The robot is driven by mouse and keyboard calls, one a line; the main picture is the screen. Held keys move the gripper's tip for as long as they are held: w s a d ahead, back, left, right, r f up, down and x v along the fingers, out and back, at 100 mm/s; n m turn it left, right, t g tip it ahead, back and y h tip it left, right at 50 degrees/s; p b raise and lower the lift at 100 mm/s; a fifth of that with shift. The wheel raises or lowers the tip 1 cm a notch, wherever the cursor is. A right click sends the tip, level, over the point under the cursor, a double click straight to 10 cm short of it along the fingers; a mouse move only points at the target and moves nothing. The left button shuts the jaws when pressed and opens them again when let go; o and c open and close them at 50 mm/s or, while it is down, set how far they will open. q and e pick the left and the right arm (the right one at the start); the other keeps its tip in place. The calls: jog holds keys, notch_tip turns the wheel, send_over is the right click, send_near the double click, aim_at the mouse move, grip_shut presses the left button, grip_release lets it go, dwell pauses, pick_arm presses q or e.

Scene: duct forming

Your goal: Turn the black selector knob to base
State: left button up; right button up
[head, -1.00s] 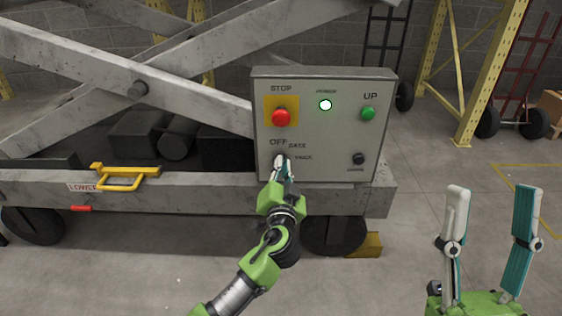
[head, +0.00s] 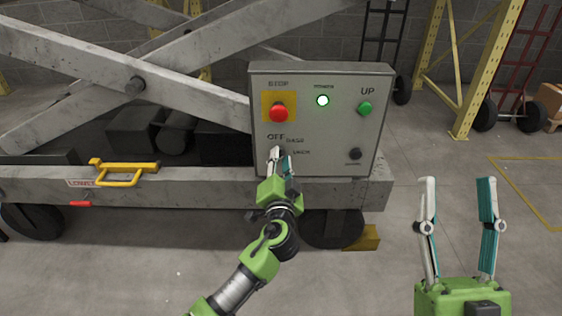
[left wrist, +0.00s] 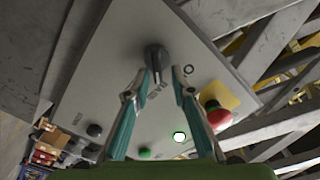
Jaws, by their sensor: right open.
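The black selector knob (left wrist: 154,60) is on the grey control panel (head: 335,135), beside the OFF and BASE labels. In the left wrist view its handle points roughly down toward my gripper, between my fingertips. My left gripper (left wrist: 159,72) is at the knob with one finger on each side, and a gap shows at least on the right side. In the head view my left gripper (head: 280,155) covers the knob. The exact label the knob points to cannot be told. My right gripper (head: 458,182) is open and empty, well right of the panel.
The panel also carries a red stop button (head: 278,112), a lit power lamp (head: 322,100), a green UP button (head: 365,108) and a small black control (head: 355,154). A yellow handle (head: 125,172) is on the lift's rail at left.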

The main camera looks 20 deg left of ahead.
pick_arm(q)
jog(key=shift+o, duration=0.3)
jog(key=shift+w+a+f, duration=0.15)
jog(key=shift+w+f, duration=0.05)
jog(key=shift+w, duration=0.1)
jog(key=shift+s, duration=0.15)
jog(key=v, duration=1.2)
jog(key=shift+r, duration=0.1)
